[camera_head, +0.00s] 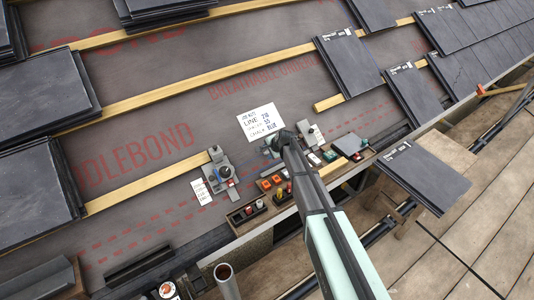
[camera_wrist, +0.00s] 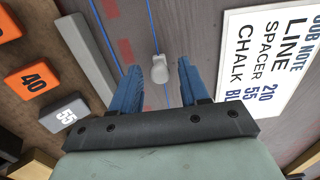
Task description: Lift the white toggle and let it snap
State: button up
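The white toggle (camera_wrist: 160,70) is a small pale knob in the wrist view, on a thin blue line (camera_wrist: 154,30) running over the grey underlay. My gripper (camera_wrist: 159,84) is open, with one blue finger on each side of the toggle's line. The toggle shows in the gap at the fingertips, with room on both sides, and nothing is held. I cannot tell how high the fingers are above it. In the head view my gripper (camera_head: 277,142) is over the underlay beside the job note, and I cannot make out the toggle there.
The job note (camera_wrist: 270,75) lies close on the right in the wrist view. A grey bar (camera_wrist: 86,58) and orange spacer blocks marked 40 (camera_wrist: 33,80) lie left. In the head view, a tool tray (camera_head: 238,222), a clamp-like device (camera_head: 220,172) and slates (camera_head: 347,62) surround the area.

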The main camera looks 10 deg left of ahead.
jog(key=c, duration=0.7)
jog(key=shift+c, duration=0.2)
jog(key=shift+r, duration=0.1)
jog(key=shift+v, duration=2)
jog(key=o, duration=0.9)
jog(key=shift+s+d, duration=0.1)
jog(key=shift+v, duration=2.9)
